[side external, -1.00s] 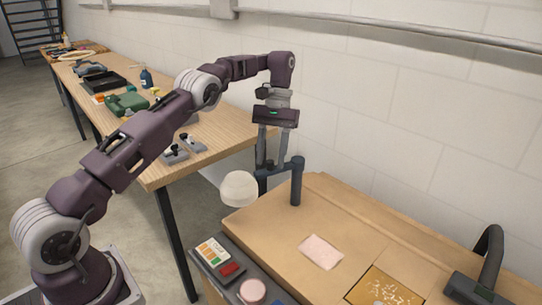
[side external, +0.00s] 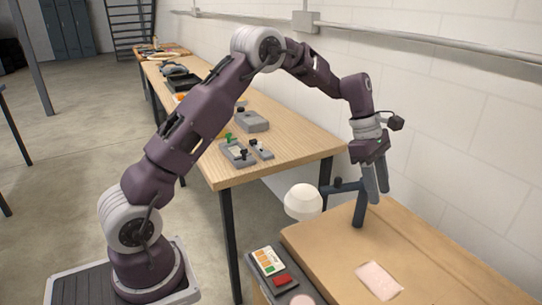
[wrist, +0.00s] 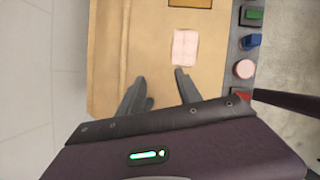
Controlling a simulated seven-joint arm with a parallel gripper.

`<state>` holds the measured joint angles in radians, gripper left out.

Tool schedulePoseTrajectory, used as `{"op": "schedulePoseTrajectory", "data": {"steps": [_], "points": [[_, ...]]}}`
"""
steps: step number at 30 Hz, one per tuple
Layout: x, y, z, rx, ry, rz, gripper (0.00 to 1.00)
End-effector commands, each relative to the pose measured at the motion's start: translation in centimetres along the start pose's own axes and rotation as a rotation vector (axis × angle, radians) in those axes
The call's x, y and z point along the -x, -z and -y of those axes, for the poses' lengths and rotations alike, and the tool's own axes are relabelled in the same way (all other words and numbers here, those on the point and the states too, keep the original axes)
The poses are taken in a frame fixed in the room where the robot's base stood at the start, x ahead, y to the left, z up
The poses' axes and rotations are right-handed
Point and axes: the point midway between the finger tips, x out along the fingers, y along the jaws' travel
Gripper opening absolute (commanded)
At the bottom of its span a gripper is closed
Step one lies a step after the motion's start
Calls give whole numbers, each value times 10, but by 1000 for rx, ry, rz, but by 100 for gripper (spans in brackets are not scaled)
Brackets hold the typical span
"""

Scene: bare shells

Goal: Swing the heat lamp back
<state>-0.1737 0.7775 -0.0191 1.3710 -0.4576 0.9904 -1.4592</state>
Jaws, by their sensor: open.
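The heat lamp has a white dome head (side external: 303,202) on a dark blue horizontal arm (side external: 338,187), joined to an upright post (side external: 360,208) at the back edge of the wooden bench. The head hangs to the left of the post in the side external view. My gripper (side external: 376,192) points down, open and empty, with its fingers close to the post's top right in the picture. I cannot tell whether they touch it. In the wrist view my gripper (wrist: 160,76) shows parted fingers above the bench; the lamp is not visible there.
A pink pad (side external: 379,280) lies on the bench (side external: 330,240), which is otherwise mostly clear there. A grey control strip with a red button (side external: 283,281) runs along the front edge. A long table (side external: 290,145) with tools stands behind; a white wall is at right.

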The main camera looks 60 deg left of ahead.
Motion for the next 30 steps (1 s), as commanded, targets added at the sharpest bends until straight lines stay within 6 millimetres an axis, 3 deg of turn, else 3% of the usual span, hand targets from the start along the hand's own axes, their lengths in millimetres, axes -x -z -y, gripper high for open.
{"op": "schedulePoseTrajectory", "data": {"steps": [1,7,18,30], "points": [[18,2,-3,-1,-12,-1,41],[70,1,-1,-12,-10,-3,41],[130,-20,74,-446,-76,-98,41],[173,-19,169,-928,-122,-229,41]]}}
